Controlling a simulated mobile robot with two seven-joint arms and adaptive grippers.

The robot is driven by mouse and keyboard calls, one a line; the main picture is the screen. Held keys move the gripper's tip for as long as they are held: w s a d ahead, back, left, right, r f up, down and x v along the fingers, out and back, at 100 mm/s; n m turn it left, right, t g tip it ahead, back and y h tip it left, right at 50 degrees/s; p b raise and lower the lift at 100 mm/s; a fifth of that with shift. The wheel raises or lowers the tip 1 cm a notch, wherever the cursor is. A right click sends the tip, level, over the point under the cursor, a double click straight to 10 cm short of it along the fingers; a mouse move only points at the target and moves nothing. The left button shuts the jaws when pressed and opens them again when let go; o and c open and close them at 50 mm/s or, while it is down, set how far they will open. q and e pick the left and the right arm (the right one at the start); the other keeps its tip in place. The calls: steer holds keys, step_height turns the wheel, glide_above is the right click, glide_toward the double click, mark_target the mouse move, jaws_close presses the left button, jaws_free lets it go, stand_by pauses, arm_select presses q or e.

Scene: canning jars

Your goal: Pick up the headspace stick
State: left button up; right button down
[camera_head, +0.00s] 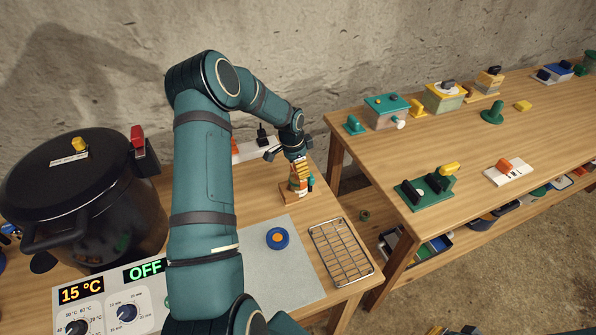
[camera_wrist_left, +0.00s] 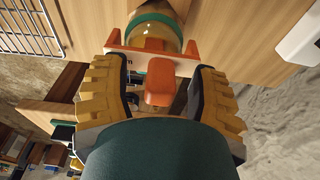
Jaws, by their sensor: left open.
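My left gripper (camera_head: 301,178) reaches down over a small wooden-brown stand (camera_head: 287,194) at the back right of the near table. In the left wrist view, the open jaws (camera_wrist_left: 160,88) are on either side of an upright orange tab (camera_wrist_left: 159,84), with a gap on each side. The tab is in front of an orange-and-white bracket (camera_wrist_left: 185,64) and a rounded amber piece with a green band (camera_wrist_left: 155,20). The tab may be the headspace stick; I cannot tell for sure. Small yellow and dark parts at the head view's bottom edge may be my right gripper (camera_head: 452,330).
A black canner (camera_head: 100,215) stands at the left, behind a control panel (camera_head: 105,305). A blue-and-orange lid (camera_head: 277,238) lies on a grey mat (camera_head: 290,275), with a wire rack (camera_head: 341,251) to its right. A second table (camera_head: 450,140) holds several fixtures.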

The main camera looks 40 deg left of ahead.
arm_select(q)
jaws_close()
steer(key=shift+r, duration=0.1)
stand_by(0.3)
